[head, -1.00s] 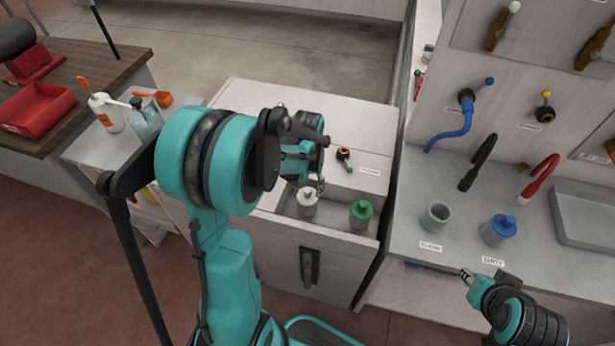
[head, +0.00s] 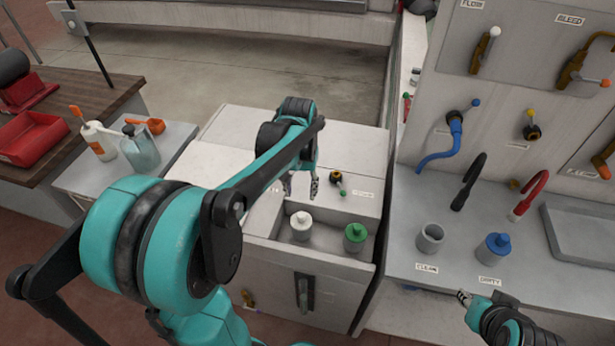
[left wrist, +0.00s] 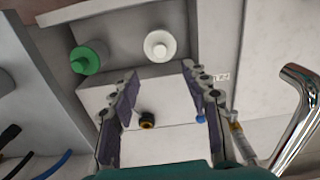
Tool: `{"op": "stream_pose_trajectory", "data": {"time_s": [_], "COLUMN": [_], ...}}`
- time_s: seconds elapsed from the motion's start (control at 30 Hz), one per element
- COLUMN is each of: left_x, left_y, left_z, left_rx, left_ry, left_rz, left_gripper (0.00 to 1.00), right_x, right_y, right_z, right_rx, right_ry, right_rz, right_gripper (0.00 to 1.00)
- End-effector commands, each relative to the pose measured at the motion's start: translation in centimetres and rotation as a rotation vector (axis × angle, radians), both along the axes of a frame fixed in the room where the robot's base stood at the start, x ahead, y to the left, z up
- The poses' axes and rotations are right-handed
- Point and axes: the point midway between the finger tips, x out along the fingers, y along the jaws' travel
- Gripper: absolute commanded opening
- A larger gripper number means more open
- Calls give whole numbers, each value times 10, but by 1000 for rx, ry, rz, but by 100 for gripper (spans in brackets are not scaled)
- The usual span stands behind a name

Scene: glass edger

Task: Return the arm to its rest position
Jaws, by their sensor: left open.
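My left arm reaches in from the left in the head view, and its gripper (head: 301,186) hangs open and empty above the white cabinet top (head: 345,142). In the left wrist view the open fingers (left wrist: 165,95) have nothing between them but the cabinet surface and a small black and yellow valve knob (left wrist: 147,120) farther below. A white-capped bottle (head: 301,226) and a green-capped bottle (head: 355,237) stand in the recess at the cabinet's front. My right gripper (head: 464,297) shows at the lower right, over the counter's front edge; its jaws are too small to judge.
The counter (head: 410,258) at right holds a grey cup (head: 430,238), a blue-lidded container (head: 498,247), and black (head: 468,182) and red (head: 530,195) spouts. A panel with valves rises behind.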

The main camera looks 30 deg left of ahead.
Motion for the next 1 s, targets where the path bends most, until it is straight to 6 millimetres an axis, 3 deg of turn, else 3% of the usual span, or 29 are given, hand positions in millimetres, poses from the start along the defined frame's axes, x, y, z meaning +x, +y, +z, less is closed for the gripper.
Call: {"op": "stream_pose_trajectory", "data": {"time_s": [0.23,0.37,0.63,0.8,1.0], "left_x": [-1,-12,-60,-89,-106], "left_y": [-2,-14,-63,-88,-103], "left_z": [1,10,33,33,28], "left_rx": [2,13,58,77,85], "left_ry": [-6,-55,-308,-470,-588], "left_rz": [-3,-28,-146,-216,-264], "left_gripper": [47,47,47,47,47], "right_x": [0,0,0,0,0], "right_y": [0,0,0,0,0], "right_z": [0,0,0,0,0], "right_rx": [0,0,0,0,0], "right_ry": [0,0,0,0,0], "right_rz": [0,0,0,0,0], "right_gripper": [31,31,31,31,31]}}
